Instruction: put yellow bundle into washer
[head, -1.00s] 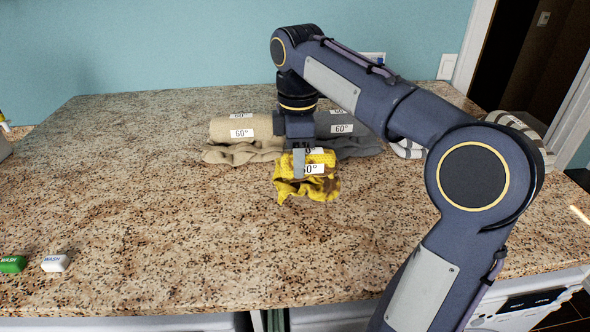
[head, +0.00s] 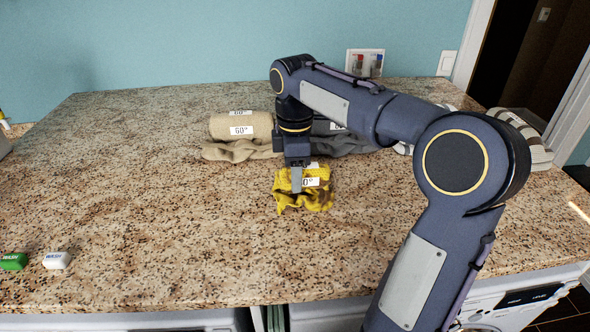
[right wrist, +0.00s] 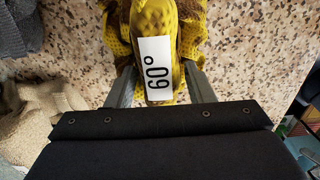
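The yellow bundle (head: 318,196), brown-stained with a white 60° label, is on or just above the granite counter; I cannot tell if it is lifted. My right gripper (head: 297,182) points down over it, with its fingers closed on either side. In the right wrist view the bundle (right wrist: 178,45) fills the space between the fingers. A white machine front with a dark display (head: 530,297), likely a washer, shows at the bottom right below the counter edge; its door is mostly hidden by my arm. My left gripper is out of view.
A beige bundle (head: 240,128) and a dark grey bundle (head: 345,146) lie behind the yellow one. A striped bundle (head: 520,140) lies at the back right. Green (head: 13,261) and white (head: 57,260) WASH-marked blocks sit at front left. The counter's left and front middle are clear.

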